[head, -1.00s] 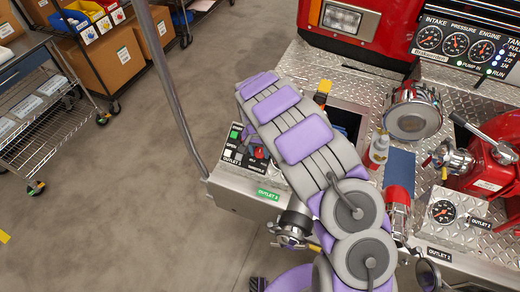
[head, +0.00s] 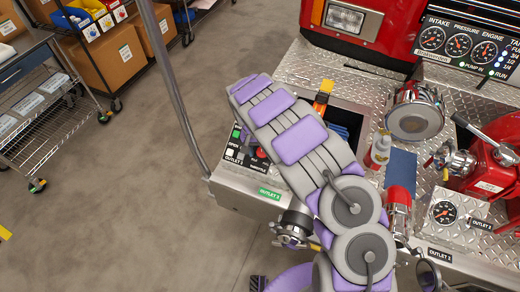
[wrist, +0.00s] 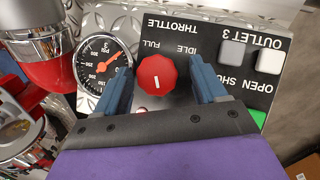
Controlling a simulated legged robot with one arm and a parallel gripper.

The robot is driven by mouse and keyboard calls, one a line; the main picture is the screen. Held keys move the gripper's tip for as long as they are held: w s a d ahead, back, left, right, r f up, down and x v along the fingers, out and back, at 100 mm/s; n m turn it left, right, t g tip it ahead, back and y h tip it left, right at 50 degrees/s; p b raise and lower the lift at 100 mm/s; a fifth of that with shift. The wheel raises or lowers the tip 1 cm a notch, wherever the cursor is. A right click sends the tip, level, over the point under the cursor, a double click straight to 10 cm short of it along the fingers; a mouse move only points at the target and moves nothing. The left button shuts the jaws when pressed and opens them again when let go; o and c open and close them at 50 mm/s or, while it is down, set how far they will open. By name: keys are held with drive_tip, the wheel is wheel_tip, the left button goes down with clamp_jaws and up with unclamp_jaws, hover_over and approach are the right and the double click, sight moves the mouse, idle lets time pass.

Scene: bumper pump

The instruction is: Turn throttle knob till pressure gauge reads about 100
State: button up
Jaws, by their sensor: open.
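The red throttle knob (wrist: 157,82) sits on a black panel in the wrist view, which shows the panel upside down. A short white mark shows on its face. My gripper (wrist: 163,70) is open, with one blue finger on each side of the knob and a visible gap on both sides. The pressure gauge (wrist: 91,75) is a round black dial left of the knob. Its orange needle slants toward the upper right in the picture; I cannot read its exact value. In the head view my arm covers the gripper and part of the outlet panel (head: 233,154).
A red and chrome fitting (wrist: 55,50) stands close on the left. In the head view, a bottle (head: 378,150) and an outlet gauge (head: 444,212) are right of my arm.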

drive_tip(key=p+v, duration=0.2)
drive_tip(key=v, duration=1.5)
drive_tip(key=shift+a+r, duration=0.1)
